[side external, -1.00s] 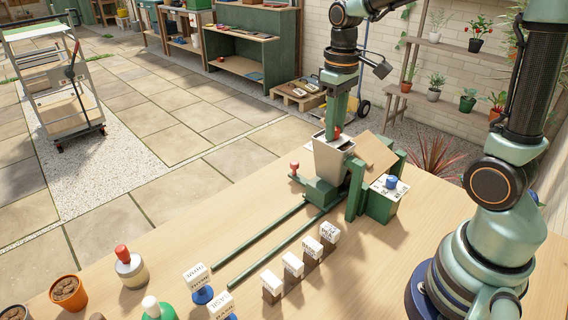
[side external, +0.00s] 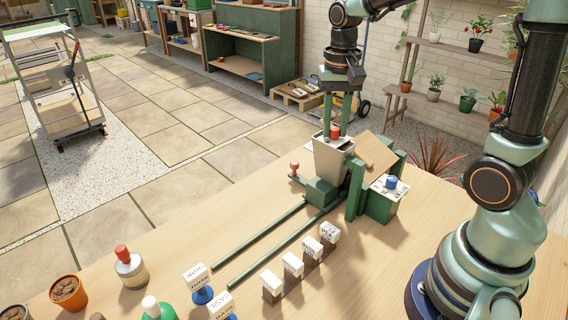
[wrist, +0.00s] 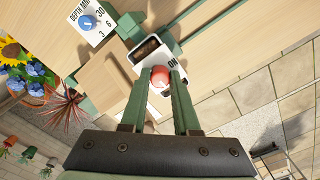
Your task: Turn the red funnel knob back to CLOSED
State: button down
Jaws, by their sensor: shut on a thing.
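The red funnel knob (side external: 335,131) sits at the upper rim of the grey-white funnel (side external: 330,160). My gripper (side external: 335,125) points down from above with its two green fingers on either side of the knob. In the wrist view the knob (wrist: 160,78) is held between the fingertips (wrist: 160,73). A label reading "ON" shows on the white funnel plate (wrist: 146,53) beside the knob. Any CLOSED marking is hidden or too small to read, and I cannot tell the knob's exact angle.
A green box with a blue depth dial (side external: 392,183) stands right of the funnel. A small red-topped lever (side external: 295,168) is at its left. Two green rails (side external: 270,250) run toward the front left. Several labelled blocks (side external: 292,264) stand near the rails, with pots and bottles at front left.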

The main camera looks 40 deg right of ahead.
aim_at(336, 130)
jog(key=shift+m, duration=0.4)
jog(key=c, duration=0.6)
grip_release()
jog(key=shift+c, duration=0.2)
notch_tip(336, 130, up, 12)
jog(key=s+a+f+n+t, duration=0.5)
jog(key=s+f+n, duration=0.1)
jog(key=n, duration=0.3)
jog(key=shift+s+a+f+t, duration=0.2)
jog(key=shift+f+t, duration=0.1)
jog(key=shift+f, duration=0.3)
